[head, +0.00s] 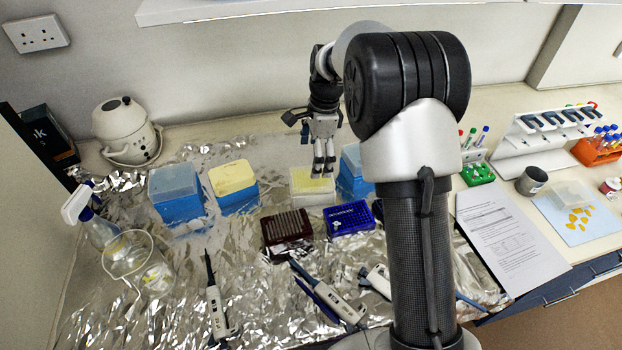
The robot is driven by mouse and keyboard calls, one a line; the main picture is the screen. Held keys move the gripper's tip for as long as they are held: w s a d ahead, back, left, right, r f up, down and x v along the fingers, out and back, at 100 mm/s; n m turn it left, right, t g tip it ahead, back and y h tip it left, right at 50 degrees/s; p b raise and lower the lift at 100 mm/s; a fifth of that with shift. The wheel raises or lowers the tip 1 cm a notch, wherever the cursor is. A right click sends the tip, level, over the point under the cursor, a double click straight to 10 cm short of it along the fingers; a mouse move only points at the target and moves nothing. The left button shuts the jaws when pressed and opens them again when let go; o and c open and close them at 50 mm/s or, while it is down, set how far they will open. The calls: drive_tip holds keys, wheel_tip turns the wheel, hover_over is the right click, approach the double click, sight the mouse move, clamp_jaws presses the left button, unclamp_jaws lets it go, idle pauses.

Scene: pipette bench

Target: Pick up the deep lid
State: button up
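I cannot tell for certain which thing is the deep lid. A blue box at the left has a tall, pale translucent lid (174,179) on it. Another blue box (352,186) with a pale blue upper part stands just right of my gripper, partly hidden by my arm. My gripper (323,175) points down over a whitish box with a pale yellow top (306,188). Its two fingers look close together, low over that top; contact and anything between them cannot be made out. A clear, shallow-looking container (573,193) lies at the far right.
A yellow-topped blue box (233,187), a dark red rack (287,232) and a blue rack (349,218) stand around my gripper on crumpled foil. Several pipettes (216,312) lie in front. A beaker (139,262) and spray bottle (95,225) stand left; papers (508,238) lie right.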

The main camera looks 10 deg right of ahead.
drive_tip(key=shift+w+f, duration=0.15)
drive_tip(key=shift+f, duration=0.35)
drive_tip(key=shift+s+a+f, duration=0.1)
drive_tip(key=shift+s+f, duration=0.1)
drive_tip(key=shift+f, duration=0.2)
drive_tip(key=f, duration=0.1)
drive_tip(key=f+b, duration=0.1)
drive_tip(key=f, duration=0.1)
drive_tip(key=f+b, duration=0.1)
drive_tip(key=f, duration=0.1)
drive_tip(key=shift+w+a, duration=0.1)
drive_tip(key=shift+a, duration=0.25)
drive_tip(key=c, duration=1)
